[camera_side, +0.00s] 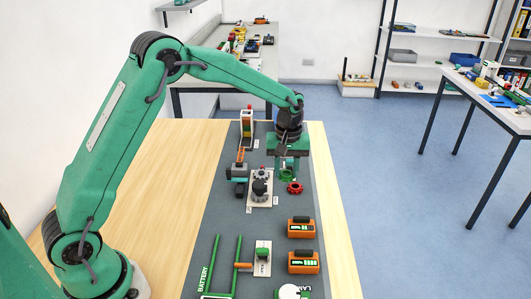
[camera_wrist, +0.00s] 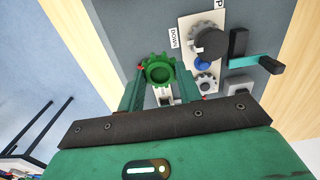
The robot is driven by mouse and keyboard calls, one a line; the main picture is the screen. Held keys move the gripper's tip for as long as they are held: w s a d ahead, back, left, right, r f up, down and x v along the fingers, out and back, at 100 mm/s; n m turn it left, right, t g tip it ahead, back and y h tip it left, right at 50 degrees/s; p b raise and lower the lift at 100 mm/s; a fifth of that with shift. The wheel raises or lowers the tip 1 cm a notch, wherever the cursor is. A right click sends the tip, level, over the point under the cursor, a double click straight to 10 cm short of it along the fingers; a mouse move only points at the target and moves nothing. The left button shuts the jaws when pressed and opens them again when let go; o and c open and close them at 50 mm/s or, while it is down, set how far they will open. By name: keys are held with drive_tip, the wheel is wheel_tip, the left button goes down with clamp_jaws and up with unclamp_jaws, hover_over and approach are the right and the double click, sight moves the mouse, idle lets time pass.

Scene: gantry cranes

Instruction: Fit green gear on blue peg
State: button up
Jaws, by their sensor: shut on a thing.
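The green gear (camera_wrist: 158,70) is held between the fingers of my gripper (camera_wrist: 160,78) in the wrist view. In the side view my gripper (camera_side: 287,168) holds the green gear (camera_side: 286,175) above the grey mat, right of the white gear plate (camera_side: 252,201). The gripper is shut on the gear. In the wrist view the blue peg (camera_wrist: 203,65) stands on the plate between a large dark gear (camera_wrist: 207,41) and a small grey gear (camera_wrist: 205,83). The gear is to the left of the peg there and apart from it. The peg is not clear in the side view.
A red gear (camera_side: 295,188) lies just right of the plate. A grey block with a lever (camera_side: 238,173) stands left of it. Two orange battery packs (camera_side: 301,228) (camera_side: 303,262) sit nearer the camera. The wooden table (camera_side: 165,165) is clear on the left.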

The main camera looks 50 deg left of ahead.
approach(260, 177)
drive_tip(key=shift+s+d+f, duration=0.1)
drive_tip(key=shift+s+d, duration=0.85)
drive_tip(key=shift+d, duration=0.25)
drive_tip(key=shift+f, duration=0.2)
drive_tip(key=shift+f, duration=2.75)
drive_tip(key=shift+f, duration=0.7)
drive_tip(key=o, duration=1)
